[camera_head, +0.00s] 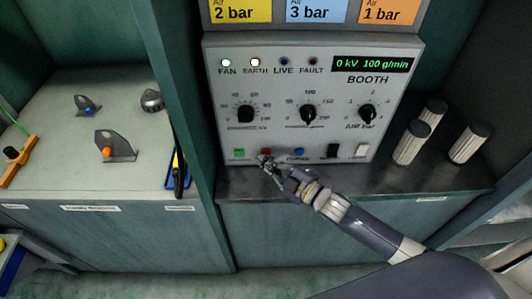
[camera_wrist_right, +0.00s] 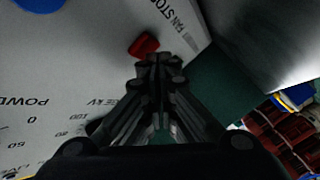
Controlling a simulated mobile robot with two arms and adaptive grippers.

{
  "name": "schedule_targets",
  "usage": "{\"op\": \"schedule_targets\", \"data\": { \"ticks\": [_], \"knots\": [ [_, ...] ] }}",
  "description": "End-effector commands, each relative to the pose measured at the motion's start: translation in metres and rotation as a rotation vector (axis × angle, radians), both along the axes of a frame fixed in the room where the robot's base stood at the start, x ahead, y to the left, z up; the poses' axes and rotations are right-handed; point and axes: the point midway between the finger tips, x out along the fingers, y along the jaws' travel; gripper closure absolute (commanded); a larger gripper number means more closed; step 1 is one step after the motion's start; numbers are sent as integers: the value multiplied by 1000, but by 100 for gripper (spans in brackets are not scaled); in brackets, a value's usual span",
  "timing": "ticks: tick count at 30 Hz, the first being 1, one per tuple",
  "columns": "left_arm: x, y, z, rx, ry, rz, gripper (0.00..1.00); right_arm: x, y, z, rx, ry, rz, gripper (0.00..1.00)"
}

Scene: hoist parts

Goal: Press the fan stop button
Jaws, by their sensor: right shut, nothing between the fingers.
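The booth control panel (camera_head: 230,110) stands on the bench. Its red button (camera_head: 265,151) is in the bottom row, between a green button (camera_head: 239,154) and a blue button (camera_head: 299,152). In the right wrist view the red button (camera_wrist_right: 144,44) lies beside the printed words FAN STOP. My right gripper (camera_head: 265,161) is shut and empty, its tips close to the panel just below the red button. In the wrist view the fingertips (camera_wrist_right: 160,62) are just beside the button; I cannot tell whether they touch it. My left gripper is not in view.
The FAN (camera_head: 226,63) and EARTH (camera_head: 255,62) lamps are lit white. White cylinders (camera_head: 411,142) stand right of the panel. A worktop with small parts is at left.

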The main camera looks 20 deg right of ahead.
Motion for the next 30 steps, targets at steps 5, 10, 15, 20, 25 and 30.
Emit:
{"op": "schedule_targets", "data": {
  "ticks": [5, 10, 15, 20, 25, 30],
  "knots": [
    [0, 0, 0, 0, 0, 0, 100, 1, 0, 0, 0, 0, 0, 100],
    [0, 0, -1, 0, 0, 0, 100, 3, -1, 0, 0, 0, 0, 100],
    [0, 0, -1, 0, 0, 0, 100, 5, -1, 0, -1, 0, 0, 100],
    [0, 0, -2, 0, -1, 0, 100, 7, -2, 0, -1, 0, 0, 100],
    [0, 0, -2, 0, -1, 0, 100, 9, -3, 0, -1, 0, -1, 100],
    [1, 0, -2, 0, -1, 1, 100, 9, -3, 0, 0, 1, -1, 100]
  ]
}}
